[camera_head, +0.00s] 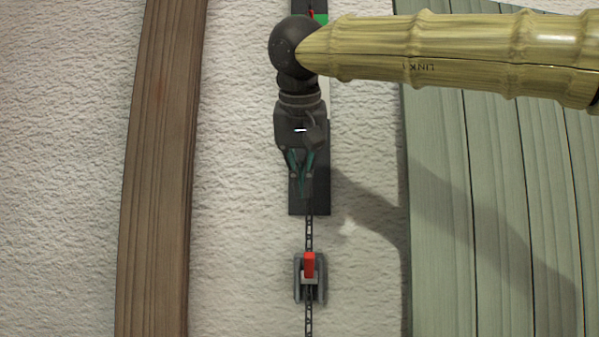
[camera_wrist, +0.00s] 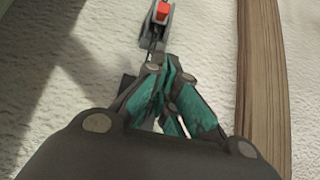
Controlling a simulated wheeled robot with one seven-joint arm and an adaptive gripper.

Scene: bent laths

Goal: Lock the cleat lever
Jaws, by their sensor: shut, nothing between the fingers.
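The cleat is a small grey bracket (camera_head: 297,283) with a red lever (camera_head: 309,265), low in the middle of the head view. A dark chain (camera_head: 309,230) runs down into it and out below. In the wrist view the red lever (camera_wrist: 161,11) and the grey cleat (camera_wrist: 150,32) show at the top. My gripper (camera_head: 306,194) has dark and teal fingers and is shut and empty. It is above the lever in the head view, apart from it, over a dark plate (camera_head: 318,205). The fingers (camera_wrist: 160,70) partly cover the chain in the wrist view.
A brown wooden lath (camera_head: 160,170) runs down the left. Green-grey boards (camera_head: 440,200) fill the right side. Rough white surface (camera_head: 240,230) lies between them, clear on both sides of the chain. A green patch (camera_head: 321,18) shows at the top beside my arm.

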